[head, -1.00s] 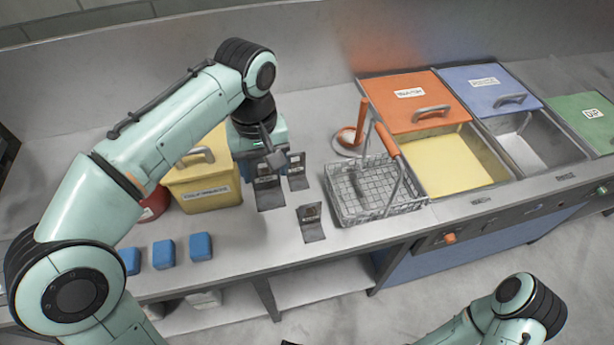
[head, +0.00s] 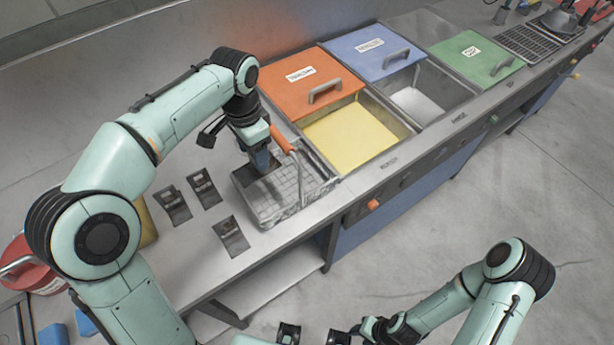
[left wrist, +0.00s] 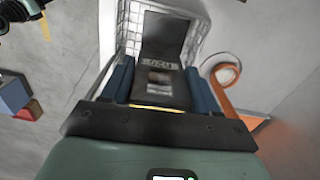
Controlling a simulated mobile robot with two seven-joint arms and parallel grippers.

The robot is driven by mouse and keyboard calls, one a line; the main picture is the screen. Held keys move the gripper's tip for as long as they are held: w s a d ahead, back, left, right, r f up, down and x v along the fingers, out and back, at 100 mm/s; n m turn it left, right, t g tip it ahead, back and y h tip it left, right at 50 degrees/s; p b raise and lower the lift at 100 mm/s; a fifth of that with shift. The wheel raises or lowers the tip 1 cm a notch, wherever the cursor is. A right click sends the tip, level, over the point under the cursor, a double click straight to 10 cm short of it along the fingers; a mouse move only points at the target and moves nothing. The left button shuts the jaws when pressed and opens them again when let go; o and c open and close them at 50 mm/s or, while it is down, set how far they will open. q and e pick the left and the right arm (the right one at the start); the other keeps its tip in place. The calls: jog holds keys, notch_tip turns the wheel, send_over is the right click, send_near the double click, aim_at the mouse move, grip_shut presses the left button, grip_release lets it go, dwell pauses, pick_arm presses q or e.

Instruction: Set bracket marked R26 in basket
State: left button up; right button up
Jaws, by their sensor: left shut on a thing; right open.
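My left gripper (head: 262,162) is over the wire basket (head: 290,209), pointing down into it. In the left wrist view its two blue fingers (left wrist: 161,88) are shut on a dark bracket (left wrist: 163,35) with a small label plate, too blurred to read surely. The basket's mesh (left wrist: 192,48) shows behind and around the bracket; I cannot tell if they touch. Three other dark brackets lie on the counter left of the basket: one (head: 172,206), one (head: 204,189) and one (head: 231,237). My right gripper (head: 314,336) is open and empty at the bottom edge.
The basket's orange-gripped handle (head: 281,139) rises close to my left gripper. To its right are vats with orange (head: 312,84), blue (head: 371,48) and green (head: 476,59) lids. A red-lidded container (head: 24,266) and blue blocks (head: 53,335) are at lower left. The floor in front is clear.

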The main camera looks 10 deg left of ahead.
pick_arm(q)
jog(key=shift+m, duration=0.3)
notch_tip(320, 180, down, 6)
jog(key=shift+w+d+b, duration=0.1)
jog(key=shift+b, duration=0.45)
jog(key=shift+w+f, duration=0.1)
jog(key=shift+f, duration=2)
pick_arm(e)
jog(key=shift+s+d+f, duration=0.1)
jog(key=shift+s+f, duration=0.45)
jog(key=shift+f, duration=0.3)
pick_arm(q)
jog(key=shift+f+b, duration=0.45)
jog(key=shift+f, duration=0.05)
pick_arm(e)
jog(key=shift+s+f, duration=0.15)
jog(key=shift+f, duration=0.15)
pick_arm(q)
jog(key=shift+f, duration=0.1)
jog(key=o, duration=1.3)
jog(key=shift+o, duration=0.2)
